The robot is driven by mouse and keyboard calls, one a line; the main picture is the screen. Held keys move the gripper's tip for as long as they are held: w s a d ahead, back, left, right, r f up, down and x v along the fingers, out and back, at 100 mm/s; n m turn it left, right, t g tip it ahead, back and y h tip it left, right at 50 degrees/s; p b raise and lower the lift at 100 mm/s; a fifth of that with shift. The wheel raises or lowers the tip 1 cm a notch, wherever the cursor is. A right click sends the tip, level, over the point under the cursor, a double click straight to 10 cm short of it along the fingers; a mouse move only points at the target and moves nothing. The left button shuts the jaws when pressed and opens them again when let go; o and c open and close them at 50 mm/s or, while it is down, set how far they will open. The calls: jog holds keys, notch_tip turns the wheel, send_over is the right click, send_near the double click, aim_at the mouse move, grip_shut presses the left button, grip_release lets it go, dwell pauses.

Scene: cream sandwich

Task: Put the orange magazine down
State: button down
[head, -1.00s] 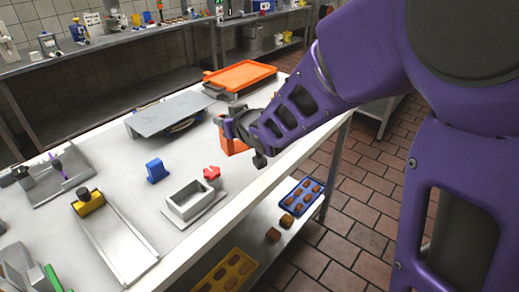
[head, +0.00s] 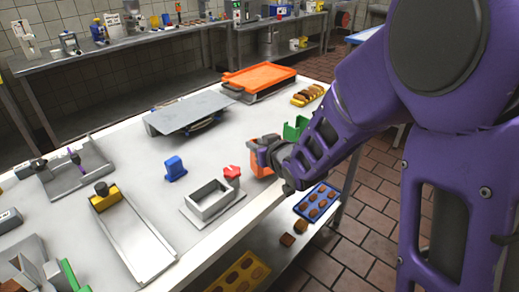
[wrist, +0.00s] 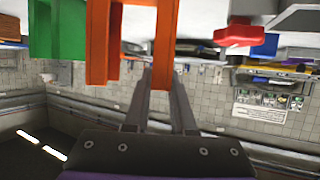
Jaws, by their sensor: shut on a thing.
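The orange magazine (head: 258,160) is near the right edge of the worktable in the head view, partly hidden by my gripper (head: 273,152). In the wrist view the orange magazine (wrist: 103,45) shows as two upright orange walls. My gripper (wrist: 162,75) is shut on the right-hand wall, its fingers reaching up from below. I cannot tell whether the magazine's base touches the table top.
A green part (head: 295,129) stands just behind the magazine. A metal frame (head: 211,202) with a red knob (head: 232,172) is to its left, near the front edge. A blue block (head: 175,168) and an orange tray (head: 260,77) stand farther off.

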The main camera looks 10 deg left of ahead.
jog(key=shift+f, duration=0.9)
jog(key=shift+f, duration=0.1)
jog(key=shift+f+b, duration=0.15)
jog(key=shift+b, duration=0.2)
jog(key=c, duration=0.8)
grip_release()
jog(key=shift+o, duration=0.2)
jog(key=shift+r, duration=0.2)
